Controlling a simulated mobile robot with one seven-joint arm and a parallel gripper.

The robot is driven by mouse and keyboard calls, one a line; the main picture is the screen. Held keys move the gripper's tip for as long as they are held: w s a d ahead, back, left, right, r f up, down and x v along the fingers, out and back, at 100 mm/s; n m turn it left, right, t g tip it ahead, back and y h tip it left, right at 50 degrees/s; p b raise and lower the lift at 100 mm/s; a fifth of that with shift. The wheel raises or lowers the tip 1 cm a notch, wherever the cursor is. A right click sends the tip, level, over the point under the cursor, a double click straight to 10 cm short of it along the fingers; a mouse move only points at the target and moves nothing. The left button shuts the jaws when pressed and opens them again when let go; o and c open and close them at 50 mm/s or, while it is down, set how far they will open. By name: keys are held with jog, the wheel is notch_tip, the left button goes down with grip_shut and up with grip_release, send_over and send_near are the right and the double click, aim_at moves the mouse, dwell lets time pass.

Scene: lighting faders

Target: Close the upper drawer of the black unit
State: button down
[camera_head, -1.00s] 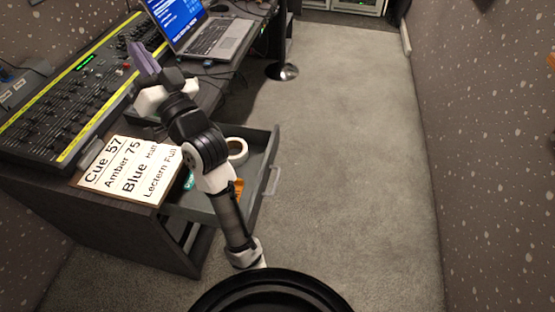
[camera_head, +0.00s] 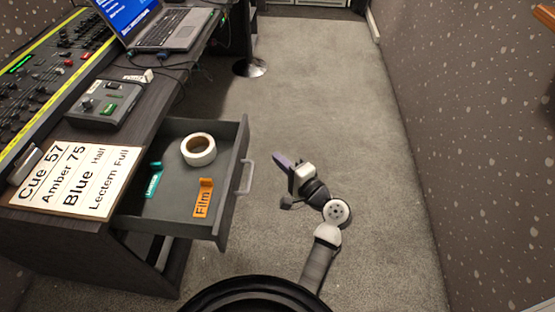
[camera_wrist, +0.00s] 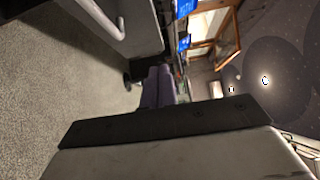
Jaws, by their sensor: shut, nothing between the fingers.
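The upper drawer (camera_head: 232,185) of the black unit (camera_head: 90,252) is pulled out to the right in the head view. It holds a roll of white tape (camera_head: 198,150), an orange tag marked Film (camera_head: 203,198) and a teal item (camera_head: 153,180). A light bar handle (camera_head: 246,175) is on its front. My gripper (camera_head: 281,160) is shut and empty, right of the drawer front and apart from it. In the wrist view the purple-grey fingers (camera_wrist: 158,88) are together, and the drawer handle (camera_wrist: 108,22) shows at upper left.
On the unit's top are a cue sign (camera_head: 80,180), a small control box (camera_head: 105,103), a laptop (camera_head: 165,28) and a fader console (camera_head: 45,85). A round metal foot (camera_head: 250,67) stands on the carpet. The carpet right of my arm is clear up to the speckled wall (camera_head: 480,110).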

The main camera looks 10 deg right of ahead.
aim_at(242, 137)
jog(key=x, duration=0.3)
jog(key=a+p+x, duration=0.1)
jog(key=x, duration=0.2)
jog(key=s+x, duration=0.1)
jog(key=x, duration=0.2)
jog(key=shift+w+a+r+p, duration=0.1)
jog(key=shift+a+p, duration=0.3)
jog(key=shift+w+a, duration=0.15)
jog(key=shift+a, duration=0.35)
jog(key=w+a+p, duration=0.1)
jog(key=w+a, duration=0.1)
jog(key=a, duration=0.5)
jog(key=w+a+p, duration=0.1)
jog(key=w+a, duration=0.1)
jog(key=a, duration=0.5)
jog(key=w+a+p, duration=0.2)
jog(key=w+a, duration=0.1)
jog(key=a, duration=0.5)
jog(key=shift+w+a+p, duration=0.3)
jog(key=shift+w+a, duration=0.05)
jog(key=shift+a, duration=0.5)
jog(key=shift+d, duration=0.1)
